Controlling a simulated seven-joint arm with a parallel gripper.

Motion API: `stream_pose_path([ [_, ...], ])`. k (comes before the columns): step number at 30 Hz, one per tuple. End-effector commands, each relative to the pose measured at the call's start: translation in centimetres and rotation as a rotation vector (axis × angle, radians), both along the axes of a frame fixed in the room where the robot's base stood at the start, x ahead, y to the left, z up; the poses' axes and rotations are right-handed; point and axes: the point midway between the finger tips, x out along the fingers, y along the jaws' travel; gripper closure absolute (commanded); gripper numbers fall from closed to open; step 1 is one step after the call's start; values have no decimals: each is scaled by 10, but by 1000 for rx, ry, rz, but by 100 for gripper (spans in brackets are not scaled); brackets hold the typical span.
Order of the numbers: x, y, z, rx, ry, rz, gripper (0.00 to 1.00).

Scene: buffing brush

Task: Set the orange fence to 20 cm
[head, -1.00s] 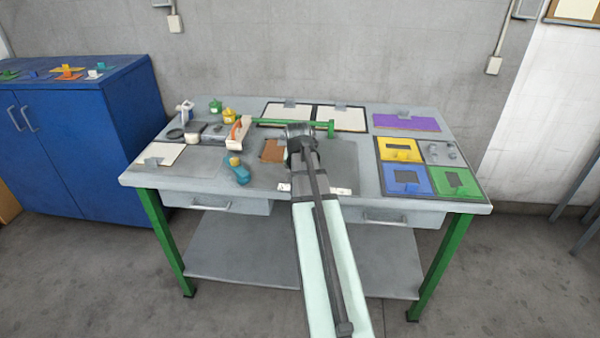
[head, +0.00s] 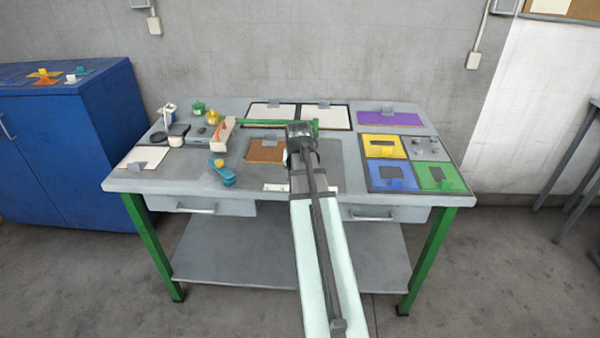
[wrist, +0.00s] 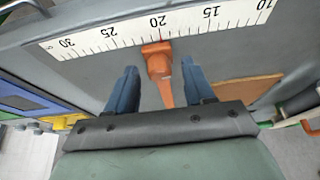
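The orange fence (wrist: 160,72) shows in the wrist view against a white ruler (wrist: 100,40) marked from 10 at the right to 30 at the left. The fence's wide end touches or nearly touches the ruler's edge close to the 20 mark. In the head view my arm hides the fence and the fingers; a piece of the ruler (head: 275,187) shows at the bench's front edge.
The grey bench (head: 200,185) carries a brown panel (head: 265,151), a teal-and-yellow item (head: 222,173), a wooden block with orange (head: 222,132) and a green bar (head: 270,123). Coloured panels (head: 385,147) lie at the right. A blue cabinet (head: 90,150) stands left.

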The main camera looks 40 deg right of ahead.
Motion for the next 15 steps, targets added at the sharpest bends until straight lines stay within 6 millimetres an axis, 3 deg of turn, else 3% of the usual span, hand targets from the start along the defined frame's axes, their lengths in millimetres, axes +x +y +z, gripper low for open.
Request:
stream_pose_path([
  [8,-1,1,2,-1,-1,0,47],
  [15,-7,7,23,-1,-2,0,47],
])
